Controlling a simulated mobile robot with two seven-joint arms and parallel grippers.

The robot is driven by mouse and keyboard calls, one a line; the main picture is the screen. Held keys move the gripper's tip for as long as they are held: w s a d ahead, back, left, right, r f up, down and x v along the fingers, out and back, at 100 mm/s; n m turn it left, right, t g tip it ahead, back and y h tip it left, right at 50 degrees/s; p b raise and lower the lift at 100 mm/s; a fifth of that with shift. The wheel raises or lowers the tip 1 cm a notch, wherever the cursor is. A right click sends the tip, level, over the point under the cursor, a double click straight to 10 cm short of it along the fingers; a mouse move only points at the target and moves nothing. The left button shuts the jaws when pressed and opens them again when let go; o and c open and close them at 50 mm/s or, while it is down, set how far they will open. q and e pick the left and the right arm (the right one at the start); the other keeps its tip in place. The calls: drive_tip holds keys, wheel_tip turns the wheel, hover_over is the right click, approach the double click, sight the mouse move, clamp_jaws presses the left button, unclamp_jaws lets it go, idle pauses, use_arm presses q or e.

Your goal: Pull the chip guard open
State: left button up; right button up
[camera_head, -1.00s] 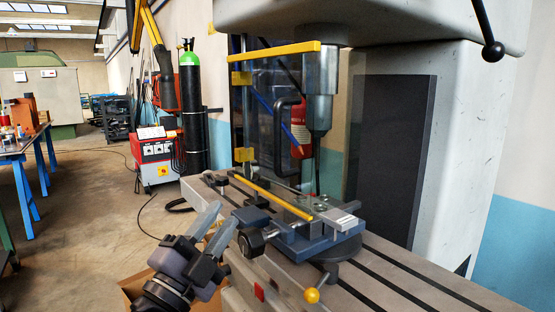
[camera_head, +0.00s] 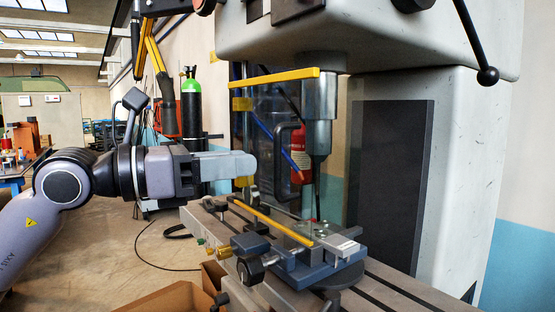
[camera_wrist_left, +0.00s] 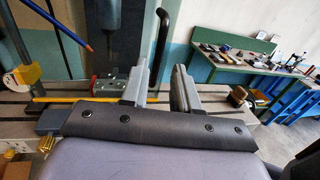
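The chip guard (camera_head: 262,108) is a clear tinted panel with yellow bars along its top and bottom edges. It stands upright in front of the drill spindle (camera_head: 318,105). Its black U-shaped handle (camera_head: 281,150) is on the panel's face. My left gripper (camera_head: 250,165) points right, with its fingertips just left of the handle in the picture. The handle (camera_wrist_left: 161,42) shows beyond and above the gap. Contact is not visible. My right gripper is not in view.
A blue vise (camera_head: 325,262) sits on the slotted machine table (camera_head: 385,285) below the guard. A cardboard box (camera_head: 165,298) is on the floor at the lower left. In the left wrist view a workbench (camera_wrist_left: 235,62) stands at the back right.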

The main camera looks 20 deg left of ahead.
sight(277, 191)
use_arm(q)
drive_tip(key=shift+p+x, duration=0.85)
drive_tip(key=shift+x, duration=2.7)
drive_tip(key=shift+w, duration=0.1)
drive_tip(key=shift+a, duration=0.1)
clamp_jaws()
